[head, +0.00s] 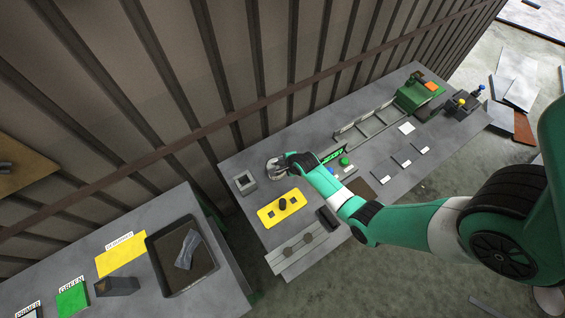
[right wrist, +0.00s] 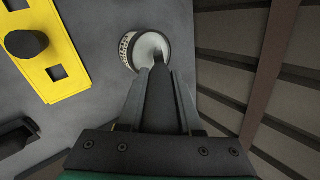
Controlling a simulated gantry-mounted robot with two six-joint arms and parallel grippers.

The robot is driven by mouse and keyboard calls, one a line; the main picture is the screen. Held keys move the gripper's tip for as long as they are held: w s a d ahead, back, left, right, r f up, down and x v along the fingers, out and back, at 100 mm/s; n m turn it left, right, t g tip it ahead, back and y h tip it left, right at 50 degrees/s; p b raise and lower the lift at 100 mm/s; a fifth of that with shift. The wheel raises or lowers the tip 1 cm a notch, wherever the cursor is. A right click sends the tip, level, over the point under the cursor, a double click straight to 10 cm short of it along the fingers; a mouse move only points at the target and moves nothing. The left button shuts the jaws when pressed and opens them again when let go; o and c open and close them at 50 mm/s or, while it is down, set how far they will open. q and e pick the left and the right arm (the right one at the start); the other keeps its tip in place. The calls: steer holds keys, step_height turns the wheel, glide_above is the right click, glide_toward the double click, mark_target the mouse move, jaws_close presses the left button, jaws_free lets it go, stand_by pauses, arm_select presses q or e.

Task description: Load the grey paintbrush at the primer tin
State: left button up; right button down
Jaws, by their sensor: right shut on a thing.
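The primer tin (right wrist: 131,51) is a round can with a pale inside and a patterned label in the right wrist view. In the head view the tin (head: 273,167) stands at the left end of the far bench. My right gripper (right wrist: 158,78) is shut on the grey paintbrush (right wrist: 157,100), a dark grey length between its fingers. The brush's far end reaches over the tin's mouth. I cannot tell how deep it goes. In the head view my right gripper (head: 291,160) is right at the tin and the brush is not clear. My left gripper is not in view.
A yellow plate (head: 274,211) with a dark knob lies near the tin, and a grey square block (head: 245,182) stands to its left. A ribbed wall runs close behind the bench. A second bench at lower left holds a dark tray (head: 157,246) and a green pad (head: 72,298).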

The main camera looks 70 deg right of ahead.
step_height(320, 180, up, 6)
steer(key=p, duration=0.4)
steer(key=shift+f, duration=0.25)
